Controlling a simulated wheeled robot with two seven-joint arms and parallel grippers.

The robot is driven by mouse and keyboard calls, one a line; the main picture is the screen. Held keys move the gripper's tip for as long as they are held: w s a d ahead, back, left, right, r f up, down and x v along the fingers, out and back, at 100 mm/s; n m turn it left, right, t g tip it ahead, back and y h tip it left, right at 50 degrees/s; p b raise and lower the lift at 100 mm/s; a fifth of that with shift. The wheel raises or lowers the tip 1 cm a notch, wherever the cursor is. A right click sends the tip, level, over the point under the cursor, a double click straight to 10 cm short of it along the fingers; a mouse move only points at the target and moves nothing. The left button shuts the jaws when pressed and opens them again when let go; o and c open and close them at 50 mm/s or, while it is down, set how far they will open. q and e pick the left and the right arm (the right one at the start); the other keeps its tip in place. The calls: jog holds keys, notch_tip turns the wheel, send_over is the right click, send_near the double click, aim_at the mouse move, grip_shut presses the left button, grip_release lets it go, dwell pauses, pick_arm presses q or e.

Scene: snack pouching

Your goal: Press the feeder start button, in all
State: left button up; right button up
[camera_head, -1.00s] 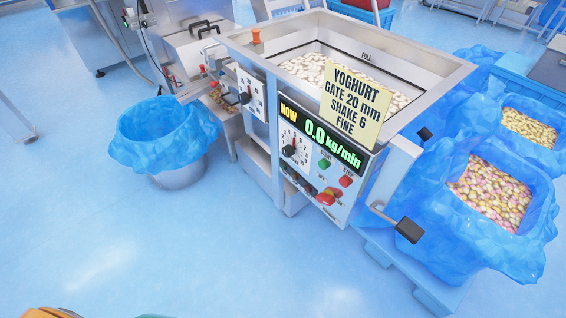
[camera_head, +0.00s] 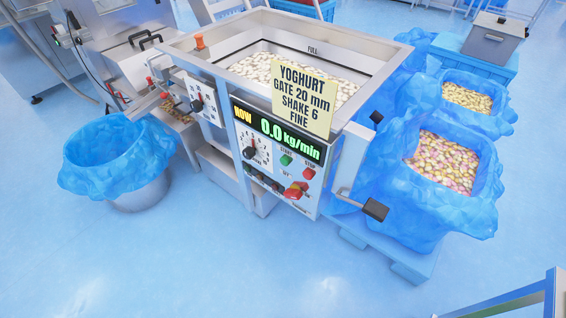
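The green START button (camera_head: 286,160) is on the front panel of the steel feeder (camera_head: 325,205), just under the display (camera_head: 278,134). The display reads NOW 0.0 kg/min. A red STOP button (camera_head: 309,173) is to its lower right, and a larger red and yellow switch (camera_head: 296,190) is below it. A round dial (camera_head: 256,152) is left of START. A yellow card (camera_head: 304,100) on the feeder reads YOGHURT, GATE 20 mm, SHAKE 6, FINE. The hopper holds pale pieces (camera_head: 275,69). Neither of my grippers is in view, and nothing covers the START button.
A blue-lined bin (camera_head: 110,160) stands left of the feeder. Blue-lined crates with pink-and-yellow pieces (camera_head: 440,160) and yellow pieces (camera_head: 468,97) stand right. A black-ended handle (camera_head: 374,209) sticks out at the feeder's right. A metal frame (camera_head: 520,298) enters lower right. The front floor is clear.

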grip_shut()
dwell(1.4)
